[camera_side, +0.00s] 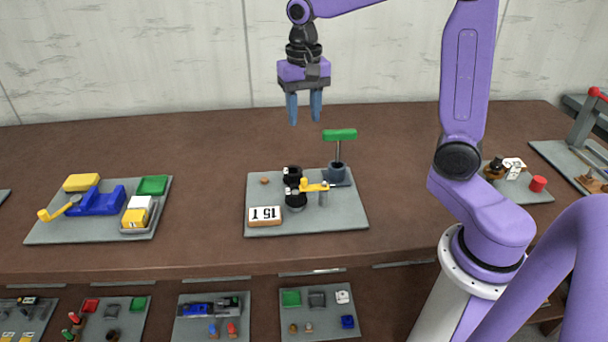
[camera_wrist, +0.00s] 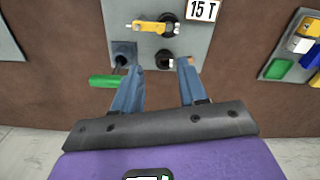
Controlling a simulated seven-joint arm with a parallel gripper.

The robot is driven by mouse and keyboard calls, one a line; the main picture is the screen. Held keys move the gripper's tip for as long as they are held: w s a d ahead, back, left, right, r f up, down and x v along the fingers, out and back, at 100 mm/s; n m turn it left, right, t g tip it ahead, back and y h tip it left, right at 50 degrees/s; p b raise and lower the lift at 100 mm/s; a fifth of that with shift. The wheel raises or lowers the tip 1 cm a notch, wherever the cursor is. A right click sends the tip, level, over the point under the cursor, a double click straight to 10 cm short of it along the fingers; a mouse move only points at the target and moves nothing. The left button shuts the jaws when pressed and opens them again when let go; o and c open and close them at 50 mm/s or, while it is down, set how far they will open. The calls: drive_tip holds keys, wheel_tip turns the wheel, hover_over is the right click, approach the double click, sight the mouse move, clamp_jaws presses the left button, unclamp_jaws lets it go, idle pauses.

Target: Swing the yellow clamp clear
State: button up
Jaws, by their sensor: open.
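The yellow clamp (camera_side: 314,187) is a short arm on a grey post, lying across a black cylindrical part (camera_side: 294,190) on the middle grey board (camera_side: 350,220). In the wrist view the yellow clamp (camera_wrist: 147,27) shows near the top, reaching toward the black part (camera_wrist: 171,22). A green T-handle (camera_side: 340,134) stands upright on a dark base (camera_side: 336,174) behind the clamp. My gripper (camera_side: 304,121) is open and empty, high above the board's back edge. In the wrist view its blue fingers (camera_wrist: 156,104) point toward the board, apart from the clamp.
A "15 T" block (camera_side: 264,216) lies at the board's front left. A board with a blue vise (camera_side: 96,201) stands to the left. A board with a red cylinder (camera_side: 538,184) stands to the right. The table between the left and middle boards is clear.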

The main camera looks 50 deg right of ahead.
sight(304, 179)
wheel_tip(304, 179, down, 17)
idle(0.6)
clamp_jaws()
